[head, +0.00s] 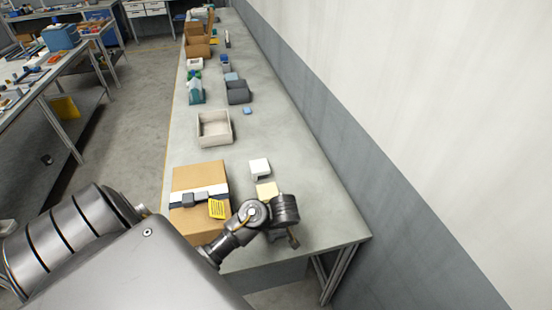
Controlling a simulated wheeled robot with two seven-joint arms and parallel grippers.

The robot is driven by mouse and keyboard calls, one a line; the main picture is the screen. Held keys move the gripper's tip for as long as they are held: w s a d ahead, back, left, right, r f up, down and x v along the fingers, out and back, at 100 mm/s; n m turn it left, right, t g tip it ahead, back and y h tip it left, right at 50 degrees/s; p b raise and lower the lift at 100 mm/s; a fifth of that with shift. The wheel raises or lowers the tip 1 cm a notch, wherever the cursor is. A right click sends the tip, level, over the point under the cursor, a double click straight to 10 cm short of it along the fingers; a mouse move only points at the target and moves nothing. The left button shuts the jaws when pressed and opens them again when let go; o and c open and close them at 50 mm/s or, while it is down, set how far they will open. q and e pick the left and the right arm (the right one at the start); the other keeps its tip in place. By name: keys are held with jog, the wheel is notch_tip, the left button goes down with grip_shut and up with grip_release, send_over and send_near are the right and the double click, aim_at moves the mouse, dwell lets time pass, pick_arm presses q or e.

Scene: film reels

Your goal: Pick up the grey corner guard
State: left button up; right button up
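Small grey pieces (188,200) lie on the white band across a closed cardboard box (195,177) at the near end of the bench. One may be the grey corner guard, but they are too small to tell. My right gripper (293,241) points down over the near right part of the bench, to the right of the box and apart from the grey pieces. Its fingers are small and partly hidden by the wrist, so I cannot see whether they are open. My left gripper is out of view; only part of my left arm shows at the left.
A yellow label (217,209) is on the box. A white block (260,168) and a cream block (266,190) stand right of it. An empty pale tray (230,128) is behind. Darker grey blocks (238,92) stand further back. A wall runs along the right.

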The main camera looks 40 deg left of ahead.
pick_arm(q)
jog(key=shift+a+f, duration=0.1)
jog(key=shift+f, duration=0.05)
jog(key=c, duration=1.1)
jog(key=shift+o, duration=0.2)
